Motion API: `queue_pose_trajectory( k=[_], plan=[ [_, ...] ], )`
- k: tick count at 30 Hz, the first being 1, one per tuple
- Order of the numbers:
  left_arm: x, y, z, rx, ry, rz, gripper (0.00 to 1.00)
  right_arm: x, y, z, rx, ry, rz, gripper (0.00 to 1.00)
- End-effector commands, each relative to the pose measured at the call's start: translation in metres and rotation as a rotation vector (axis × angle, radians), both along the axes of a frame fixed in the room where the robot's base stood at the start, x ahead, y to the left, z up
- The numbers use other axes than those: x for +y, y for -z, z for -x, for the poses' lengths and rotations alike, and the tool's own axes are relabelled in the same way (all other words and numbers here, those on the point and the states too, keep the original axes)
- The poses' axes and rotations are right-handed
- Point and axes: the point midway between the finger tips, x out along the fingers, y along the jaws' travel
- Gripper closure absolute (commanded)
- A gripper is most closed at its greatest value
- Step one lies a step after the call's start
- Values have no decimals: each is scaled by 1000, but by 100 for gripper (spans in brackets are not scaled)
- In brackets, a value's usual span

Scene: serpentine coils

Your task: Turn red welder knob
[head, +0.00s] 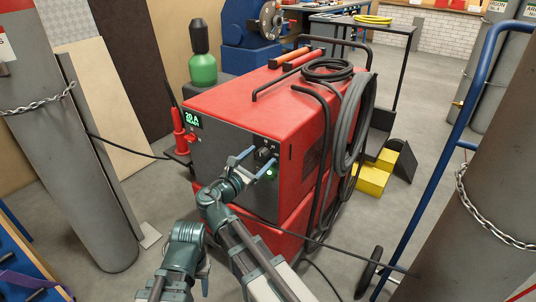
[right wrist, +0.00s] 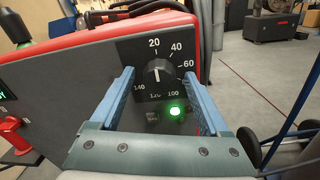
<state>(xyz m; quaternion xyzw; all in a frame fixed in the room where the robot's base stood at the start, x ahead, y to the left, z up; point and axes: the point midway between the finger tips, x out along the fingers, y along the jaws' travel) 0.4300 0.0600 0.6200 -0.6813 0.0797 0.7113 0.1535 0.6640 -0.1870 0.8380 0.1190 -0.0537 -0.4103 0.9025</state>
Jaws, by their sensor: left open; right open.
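The red welder (head: 270,105) stands in the middle of the head view. Its black knob (head: 263,153) is on the dark front panel; in the right wrist view the knob (right wrist: 158,73) has its white pointer up, near the 20 mark. My right gripper (head: 252,164) is open in front of the panel. In the right wrist view its blue fingers (right wrist: 158,100) stand left and right of the knob, apart from it. My left gripper (head: 203,268) is low in the head view, away from the welder, its fingers mostly hidden by the arm.
A green light (right wrist: 175,111) glows below the knob. The welder's display (head: 193,119) shows 20 A. A red torch handle (head: 180,132) hangs at the welder's left edge. Grey cylinders (head: 75,150) stand left and right (head: 480,210).

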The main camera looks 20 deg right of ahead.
Motion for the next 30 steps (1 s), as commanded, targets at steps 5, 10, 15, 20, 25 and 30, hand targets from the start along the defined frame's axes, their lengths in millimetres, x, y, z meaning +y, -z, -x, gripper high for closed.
queue_pose_trajectory(
  k=[5,10,15,20,25,30],
  plan=[
    [0,0,0,0,0,0,52,0,0,0,0,-1,0,20],
    [0,0,0,0,0,0,52,0,0,0,0,0,0,40],
    [0,0,0,0,0,0,52,0,0,0,0,0,0,71],
    [0,0,0,0,0,0,52,0,0,0,0,0,0,100],
    [0,0,0,0,0,0,52,0,0,0,-4,0,-3,100],
    [0,1,0,0,0,0,52,0,1,0,-38,0,-29,100]
  ],
)
